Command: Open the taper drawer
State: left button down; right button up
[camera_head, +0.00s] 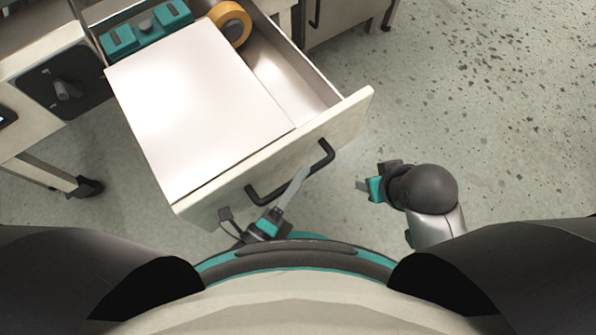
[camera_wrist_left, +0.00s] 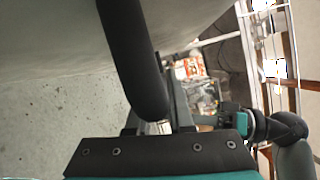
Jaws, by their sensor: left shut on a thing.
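The drawer (camera_head: 340,115) is pulled well out of its cabinet, with its pale front towards me. A black bar handle (camera_head: 262,195) runs along that front. In the left wrist view the dark handle bar (camera_wrist_left: 138,60) runs down between the fingers (camera_wrist_left: 158,108). My right gripper (camera_head: 367,187) hangs free to the right of the drawer front, apart from it. Its jaw opening is too small to tell.
A bench with a caster (camera_head: 86,187) stands at left. Another cabinet (camera_head: 345,20) is behind. Speckled floor (camera_head: 500,110) is clear at right.

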pick_arm(q)
jog(key=c, duration=0.8)
grip_release()
pick_arm(e)
jog(key=shift+r, duration=0.1)
jog(key=shift+d, duration=0.1)
pick_arm(q)
jog(key=shift+s+a, duration=0.3)
jog(key=shift+s, duration=0.15)
jog(key=p+v, duration=0.1)
jog(key=v, duration=1.3)
pick_arm(e)
notch_tip(320, 180, down, 3)
jog(key=shift+s+f+g, duration=0.1)
jog(key=shift+g, duration=0.2)
pick_arm(q)
jog(key=shift+s, duration=0.15)
